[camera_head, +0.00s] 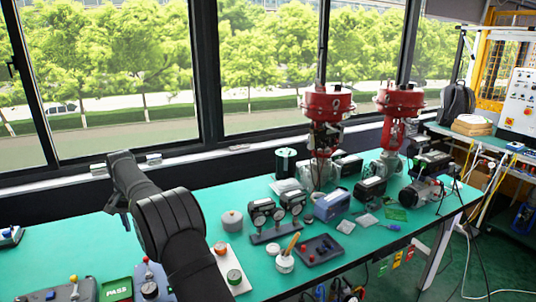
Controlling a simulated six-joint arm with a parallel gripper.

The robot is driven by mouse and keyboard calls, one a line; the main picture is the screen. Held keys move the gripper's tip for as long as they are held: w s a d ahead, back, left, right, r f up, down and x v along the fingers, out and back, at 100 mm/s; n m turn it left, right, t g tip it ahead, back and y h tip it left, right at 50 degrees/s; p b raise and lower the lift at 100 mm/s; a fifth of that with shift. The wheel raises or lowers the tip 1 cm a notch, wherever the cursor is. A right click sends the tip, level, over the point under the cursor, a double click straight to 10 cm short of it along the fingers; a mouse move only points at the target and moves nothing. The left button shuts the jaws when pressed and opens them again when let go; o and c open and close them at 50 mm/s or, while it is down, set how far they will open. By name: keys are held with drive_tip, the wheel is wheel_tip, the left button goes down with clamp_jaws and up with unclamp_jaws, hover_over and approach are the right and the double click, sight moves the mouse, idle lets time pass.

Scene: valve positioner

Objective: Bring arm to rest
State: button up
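My arm is the thick black form rising from the bottom edge left of the middle and bending back toward the window. My gripper (124,220) shows only as a small dark shape hanging beside the arm's far part, above the green tabletop (75,245). Its fingers are too small and dark to tell whether they are open or shut. I see nothing clearly held in it.
Red-topped valves (328,103) stand behind.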

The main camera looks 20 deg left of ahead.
sight(144, 258)
wheel_tip(144, 258, down, 15)
drive_tip(key=shift+r, duration=0.2)
drive_tip(key=shift+r, duration=0.15)
idle(0.3)
wheel_tip(144, 258, up, 17)
wheel_tip(144, 258, down, 18)
drive_tip(key=shift+r, duration=0.15)
drive_tip(key=shift+s+a+r+n, duration=0.15)
drive_tip(key=shift+a+n, duration=0.05)
drive_tip(key=shift+n, duration=0.2)
drive_tip(key=shift+s+a+n, duration=0.2)
drive_tip(key=shift+s+n, duration=0.15)
drive_tip(key=shift+n, duration=0.65)
